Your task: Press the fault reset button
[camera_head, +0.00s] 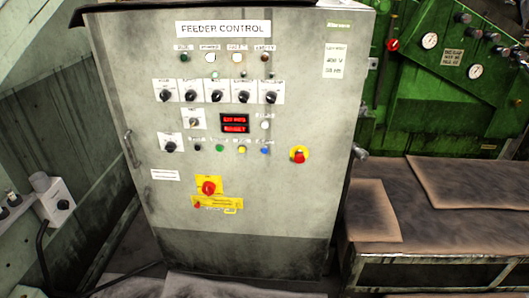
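A grey feeder control cabinet (230,255) stands upright in the middle of the head view. Its lower button row has a black button (197,148), a green button (219,149), a yellow button (242,149) and a blue button (264,150). A white round button or lamp (264,125) sits above the blue one, right of a lit red display (234,123). The small labels are too blurred to tell for sure which one is fault reset. Neither of my grippers is in view.
Several black rotary knobs line the row above. A dirty bench (430,246) and green machine (430,90) stand right; a small grey box (55,200) is left.

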